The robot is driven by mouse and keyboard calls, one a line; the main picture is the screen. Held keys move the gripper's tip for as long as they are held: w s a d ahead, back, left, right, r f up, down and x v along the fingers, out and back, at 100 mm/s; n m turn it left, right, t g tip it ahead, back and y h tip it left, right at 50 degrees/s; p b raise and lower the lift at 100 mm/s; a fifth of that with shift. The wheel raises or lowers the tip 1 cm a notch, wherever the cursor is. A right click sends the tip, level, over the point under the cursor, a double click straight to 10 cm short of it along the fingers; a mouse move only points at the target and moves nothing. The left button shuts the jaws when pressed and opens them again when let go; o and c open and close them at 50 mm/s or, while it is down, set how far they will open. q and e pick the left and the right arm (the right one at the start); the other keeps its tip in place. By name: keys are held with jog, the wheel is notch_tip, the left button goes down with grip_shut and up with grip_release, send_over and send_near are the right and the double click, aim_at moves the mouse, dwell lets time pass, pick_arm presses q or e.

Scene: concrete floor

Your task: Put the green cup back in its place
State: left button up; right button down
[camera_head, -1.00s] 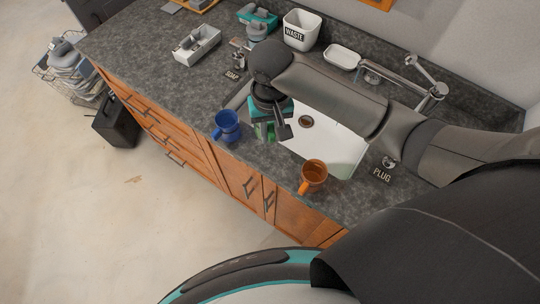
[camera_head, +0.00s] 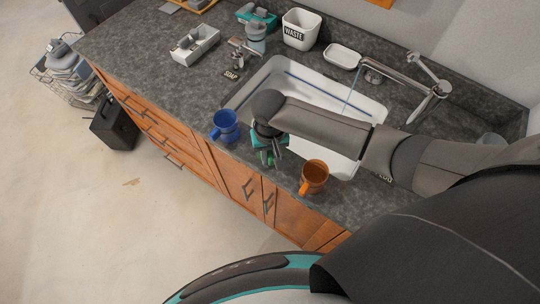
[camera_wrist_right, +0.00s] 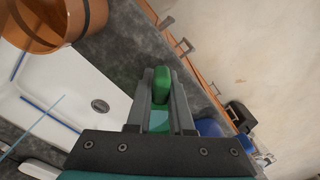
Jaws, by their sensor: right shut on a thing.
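My right gripper (camera_head: 267,159) is over the counter's front edge, between the blue cup (camera_head: 224,126) on its left and the orange cup (camera_head: 314,176) on its right. Its fingers are shut on the green cup, of which only a small green part (camera_head: 270,160) shows below them. In the right wrist view a green piece (camera_wrist_right: 161,86) sits between the fingers; the rest of the cup is hidden. I cannot tell whether it touches the counter. The blue and orange cups stand upright. My left gripper is out of view.
The white sink (camera_head: 350,163) lies behind the gripper, partly hidden by my right arm. A thin stream falls from the tap (camera_head: 428,90). A waste bin (camera_head: 301,29), a white dish (camera_head: 342,56) and a white holder (camera_head: 195,45) stand farther back. The left counter is largely clear.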

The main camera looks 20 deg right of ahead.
jog(key=c, duration=0.8)
grip_release()
jog(key=shift+f, duration=0.1)
notch_tip(320, 180, up, 12)
jog(key=shift+r+p, duration=0.15)
jog(key=shift+p, duration=0.8)
